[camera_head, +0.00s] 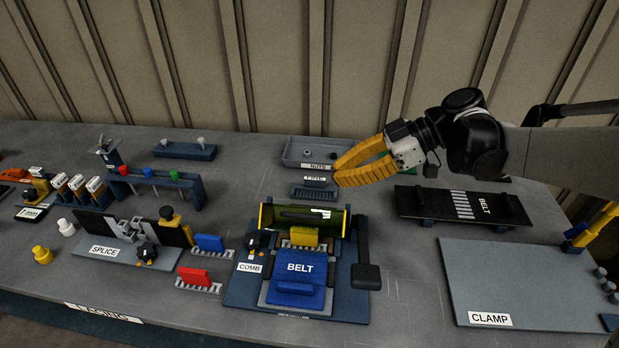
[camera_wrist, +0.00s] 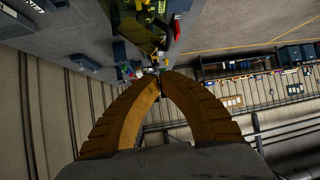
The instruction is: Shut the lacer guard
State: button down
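The lacer (camera_head: 240,290) stands at the front middle of the bench, with a blue BELT piece (camera_head: 300,272) and a yellow block (camera_head: 304,236) on it. Its guard (camera_head: 290,217), a dark green see-through cover with yellow ends, sits raised behind the yellow block, leaving the block and belt uncovered. The guard also seems to show at the top of the wrist view (camera_wrist: 145,32). My gripper (camera_head: 338,173) is above and behind the guard's right end, apart from it. Its orange fingertips (camera_wrist: 160,79) meet, with nothing seen between them.
A black lever (camera_head: 366,276) stands at the lacer's right side. A NUTS tray (camera_head: 304,153) lies behind. A black BELT board (camera_head: 425,206) and grey CLAMP plate (camera_head: 540,280) lie right. The SPLICE fixture (camera_head: 125,250) and red comb (camera_head: 195,277) lie left. Bare bench lies between lacer and clamp plate.

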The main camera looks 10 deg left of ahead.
notch_tip(320, 180, up, 4)
jog(key=m+h+p, duration=0.2)
jog(key=b, duration=0.4)
send_over(302, 208)
jog(key=s+d, duration=0.1)
jog(key=shift+m, duration=0.3)
notch_tip(302, 208, down, 7)
jog(key=shift+s+r, duration=0.15)
jog(key=f, duration=0.1)
jog(key=f+b, duration=0.1)
jog(key=f, duration=0.1)
jog(key=shift+s+a+f, duration=0.1)
jog(key=shift+s, duration=0.2)
jog(key=shift+s+f+b, duration=0.1)
jog(key=shift+f+b, duration=0.2)
jog(key=shift+f, duration=0.05)
jog(key=shift+s+f, duration=0.35)
jog(key=shift+s, duration=0.1)
jog(key=shift+t, duration=0.3)
